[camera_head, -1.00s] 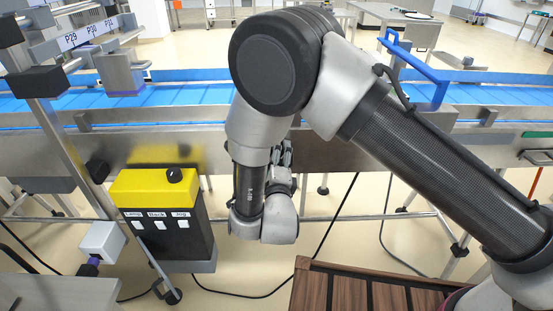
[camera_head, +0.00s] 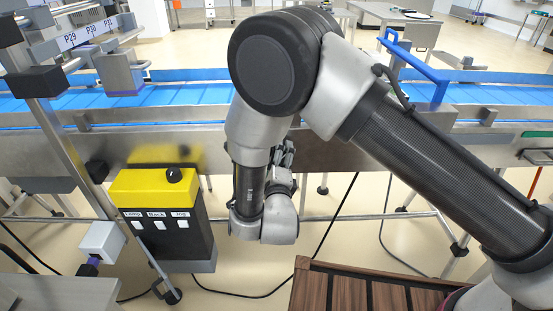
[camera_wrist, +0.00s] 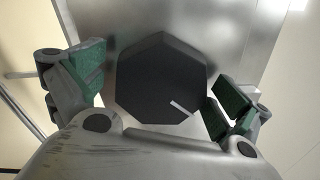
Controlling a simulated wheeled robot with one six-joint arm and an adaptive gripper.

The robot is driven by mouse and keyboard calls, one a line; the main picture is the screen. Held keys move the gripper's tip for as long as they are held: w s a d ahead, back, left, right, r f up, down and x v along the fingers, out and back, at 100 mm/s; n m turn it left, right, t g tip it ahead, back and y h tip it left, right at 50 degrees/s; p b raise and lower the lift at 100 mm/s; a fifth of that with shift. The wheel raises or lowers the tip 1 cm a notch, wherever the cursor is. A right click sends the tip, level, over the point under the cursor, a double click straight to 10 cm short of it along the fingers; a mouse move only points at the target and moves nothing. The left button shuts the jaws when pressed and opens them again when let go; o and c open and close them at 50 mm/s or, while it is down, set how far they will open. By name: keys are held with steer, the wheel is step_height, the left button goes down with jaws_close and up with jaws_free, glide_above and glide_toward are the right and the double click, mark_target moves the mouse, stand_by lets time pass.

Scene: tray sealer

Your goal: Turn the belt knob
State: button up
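The belt knob (camera_wrist: 158,80) is a dark, many-sided knob with a white pointer line toward its lower right. It sits on a grey metal panel (camera_wrist: 215,45) in the wrist view. My gripper (camera_wrist: 158,92) is open around it, with green finger pads to its left and right. A gap shows on the left; the right pads are close to the knob's edge, and I cannot tell whether they touch. In the head view my gripper (camera_head: 284,156) is at the conveyor's front side, partly behind my arm. The knob is hidden there.
A yellow and black control box (camera_head: 155,190) with its own black knob and labelled buttons stands left of my gripper. The blue conveyor belt (camera_head: 190,94) runs behind. A slatted brown surface (camera_head: 385,293) is at the lower right. Cables lie on the floor.

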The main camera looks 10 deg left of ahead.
steer(key=shift+r, duration=0.1)
steer(key=r, duration=0.9)
steer(key=shift+w+a, duration=0.25)
steer(key=shift+w, duration=0.05)
steer(key=shift+s+d+r, duration=0.15)
steer(key=shift+s+r, duration=0.35)
steer(key=shift+r, duration=0.4)
steer(key=shift+s+d+f, duration=0.15)
steer(key=shift+s+f, duration=0.15)
steer(key=shift+f, duration=0.35)
steer(key=v, duration=0.9)
steer(key=shift+f, duration=0.4)
steer(key=shift+d, duration=0.1)
